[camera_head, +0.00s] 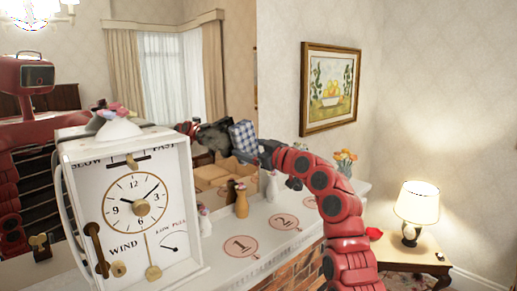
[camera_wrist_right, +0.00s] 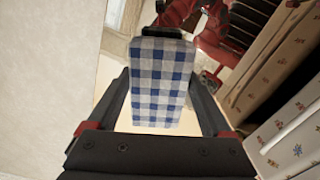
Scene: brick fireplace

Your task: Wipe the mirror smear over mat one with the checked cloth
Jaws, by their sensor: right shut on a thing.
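The blue-and-white checked cloth (camera_head: 243,137) is a thick pad held upright in my right gripper (camera_head: 259,151). In the right wrist view the cloth (camera_wrist_right: 161,85) sits between the two fingers and hides much of the mirror behind it. The cloth is close to the mirror (camera_head: 232,60); I cannot tell whether it touches. A dark gripper shape beside the cloth appears to be its reflection. Mat one (camera_head: 240,246) is a round mark numbered 1 on the white mantel, lower than the cloth. I cannot make out the smear. My left gripper is not seen directly.
A large white clock box (camera_head: 135,215) stands at the left. An amber bottle (camera_head: 242,203) and pale bottles (camera_head: 205,222) stand along the mirror. Mat two (camera_head: 284,221) is bare. A lamp (camera_head: 414,215) stands on a side table at right.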

